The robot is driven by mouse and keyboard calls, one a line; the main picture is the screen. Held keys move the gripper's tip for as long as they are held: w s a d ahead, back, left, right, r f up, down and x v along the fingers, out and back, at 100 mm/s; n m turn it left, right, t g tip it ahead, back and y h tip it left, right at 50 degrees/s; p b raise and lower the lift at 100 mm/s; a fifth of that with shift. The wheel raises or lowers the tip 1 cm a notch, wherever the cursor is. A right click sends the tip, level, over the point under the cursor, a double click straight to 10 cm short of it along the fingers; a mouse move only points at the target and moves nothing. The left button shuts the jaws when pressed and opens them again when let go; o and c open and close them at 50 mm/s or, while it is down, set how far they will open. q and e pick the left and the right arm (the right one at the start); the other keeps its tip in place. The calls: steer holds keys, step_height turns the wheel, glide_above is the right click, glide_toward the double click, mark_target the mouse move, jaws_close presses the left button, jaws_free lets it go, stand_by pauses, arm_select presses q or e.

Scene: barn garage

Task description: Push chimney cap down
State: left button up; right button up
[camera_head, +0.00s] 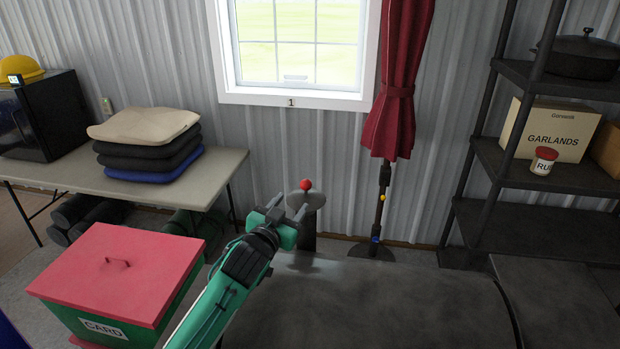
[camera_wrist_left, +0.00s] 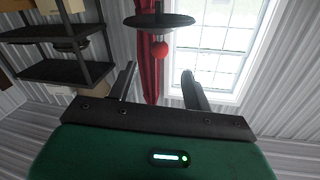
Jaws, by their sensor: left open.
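The chimney cap (camera_head: 319,200) is a grey disc with a red ball knob (camera_head: 305,185) on top. It sits at the top of a dark chimney pipe (camera_head: 308,243) at the back of a large dark grey rounded body (camera_head: 370,305). My left gripper (camera_head: 289,206) is open and empty, just in front of the cap and overlapping its left part in the head view. In the left wrist view, which looks upside down, the cap (camera_wrist_left: 140,20) and red knob lie beyond the open fingers (camera_wrist_left: 158,82), apart from them. The gap under the cap is partly hidden. My right gripper is not in view.
A red-lidded green box (camera_head: 125,275) stands at the left. A table (camera_head: 60,172) with stacked cushions (camera_head: 150,145) is behind it. Dark shelves (camera_head: 490,150) stand at the right.

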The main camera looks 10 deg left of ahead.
mark_target(308, 181)
arm_select(q)
steer(key=w, duration=0.2)
steer(key=w+p, duration=0.1)
steer(key=shift+d+r, duration=0.25)
steer(key=shift+d, duration=0.05)
steer(key=w+p, duration=0.1)
steer(key=w, duration=0.2)
steer(key=w+d+p, duration=0.1)
steer(key=w, duration=0.3)
steer(key=shift+w+d+f, duration=0.1)
steer(key=shift+d+f, duration=0.05)
steer(key=shift+d, duration=0.05)
steer(key=shift+w+d+f+p, duration=0.15)
steer(key=shift+w+p, duration=0.15)
steer(key=shift+w, duration=0.45)
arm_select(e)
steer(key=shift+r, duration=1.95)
